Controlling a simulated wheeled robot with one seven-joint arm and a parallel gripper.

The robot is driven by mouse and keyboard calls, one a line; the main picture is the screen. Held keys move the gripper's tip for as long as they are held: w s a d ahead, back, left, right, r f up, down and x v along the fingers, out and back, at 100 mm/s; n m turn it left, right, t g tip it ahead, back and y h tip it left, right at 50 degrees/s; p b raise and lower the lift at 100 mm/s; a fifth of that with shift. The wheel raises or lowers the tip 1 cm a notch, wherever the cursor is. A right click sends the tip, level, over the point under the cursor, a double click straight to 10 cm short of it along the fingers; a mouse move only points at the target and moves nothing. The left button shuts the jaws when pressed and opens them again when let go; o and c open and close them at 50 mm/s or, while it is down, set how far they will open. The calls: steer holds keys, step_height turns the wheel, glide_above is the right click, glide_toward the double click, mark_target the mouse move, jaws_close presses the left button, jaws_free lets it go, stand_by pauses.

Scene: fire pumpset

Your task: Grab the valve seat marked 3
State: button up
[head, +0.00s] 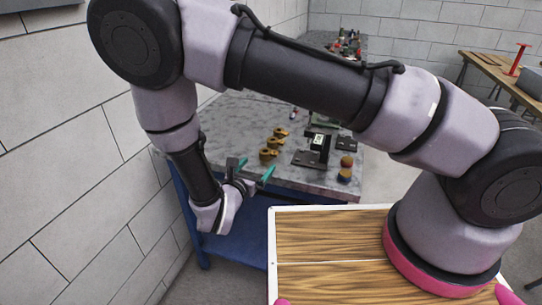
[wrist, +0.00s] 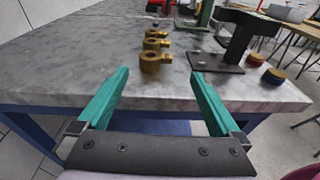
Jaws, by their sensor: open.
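Three brass, ring-shaped valve seats with short side tabs stand in a row on the grey marble-topped table. In the head view they are the nearest (head: 268,154), the middle (head: 274,142) and the farthest (head: 281,132). The wrist view also shows the nearest (wrist: 150,64), the middle (wrist: 154,44) and the farthest one (wrist: 156,34). I cannot read a number on any of them. My gripper (head: 256,168) is open and empty at the table's near left edge, its green fingers pointing toward the row. In the wrist view the nearest seat lies ahead, between the fingertips (wrist: 160,73).
A black fixture (wrist: 240,42) on a flat plate stands right of the row. Small round brass-topped parts (head: 346,161) sit near the right edge. The marble table (head: 225,115) is bare left of the row. A white brick wall (head: 70,150) runs along the left.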

mark_target(267, 154)
steer(key=shift+n, duration=0.3)
steer(key=x, duration=1)
steer(key=shift+w+a+f, duration=0.25)
steer(key=shift+a+f, duration=0.05)
steer(key=shift+f, duration=0.15)
steer(key=shift+r, duration=0.1)
steer(key=c, duration=1.6)
